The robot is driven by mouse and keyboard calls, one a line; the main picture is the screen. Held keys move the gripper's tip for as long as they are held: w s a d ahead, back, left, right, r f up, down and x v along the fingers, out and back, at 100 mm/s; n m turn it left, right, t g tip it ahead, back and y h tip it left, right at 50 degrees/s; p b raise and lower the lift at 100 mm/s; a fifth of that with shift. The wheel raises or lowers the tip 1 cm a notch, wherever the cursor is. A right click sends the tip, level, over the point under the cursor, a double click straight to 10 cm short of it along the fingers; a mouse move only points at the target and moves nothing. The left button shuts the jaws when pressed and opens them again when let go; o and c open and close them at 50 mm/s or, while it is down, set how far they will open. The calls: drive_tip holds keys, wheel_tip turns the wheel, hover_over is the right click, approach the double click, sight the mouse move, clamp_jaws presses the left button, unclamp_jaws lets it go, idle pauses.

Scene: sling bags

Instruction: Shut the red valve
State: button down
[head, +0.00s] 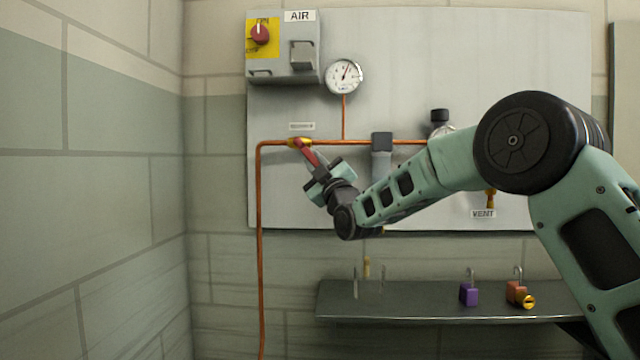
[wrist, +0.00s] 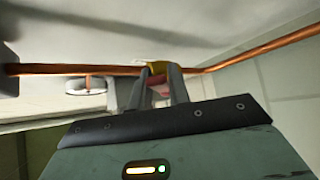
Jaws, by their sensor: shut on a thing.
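The red valve handle (head: 306,151) sits on a brass valve body (head: 299,142) in the copper pipe (head: 378,142), at the left of the wall panel. The handle slants down and to the right, away from the pipe line. My gripper (head: 314,165) reaches it from the lower right and is shut on the handle. In the wrist view, my gripper's two fingers (wrist: 159,88) close around the handle, and only a bit of red shows between them. The yellow brass body (wrist: 158,66) shows just beyond the fingertips.
A pressure gauge (head: 344,76) stands above the pipe. A grey AIR box (head: 282,50) with a red knob (head: 260,34) is at the upper left.

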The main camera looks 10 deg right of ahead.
drive_tip(key=shift+w+a+f+m+t+h+b, duration=0.3)
drive_tip(key=shift+a+m+h+b, duration=0.55)
drive_tip(key=shift+m+h, duration=1.75)
drive_tip(key=shift+w+a+f+m+t+h+b, duration=0.35)
drive_tip(key=shift+m+h+b, duration=0.7)
drive_tip(key=shift+m+h, duration=1.6)
drive_tip(key=shift+w+a+f+m+t+h+b, duration=0.1)
drive_tip(key=shift+a+f+m+t+h+b, duration=0.2)
drive_tip(key=shift+a+m+h+b, duration=1.5)
drive_tip(key=d+m+p, duration=0.1)
drive_tip(key=m+h, duration=0.1)
drive_tip(key=m, duration=0.1)
drive_tip(key=shift+d+p, duration=0.35)
drive_tip(key=c, duration=1.3)
unclamp_jaws()
drive_tip(key=v, duration=1.7)
drive_tip(key=shift+s+a, duration=0.1)
drive_tip(key=shift+s, duration=0.1)
drive_tip(key=shift+y, duration=0.25)
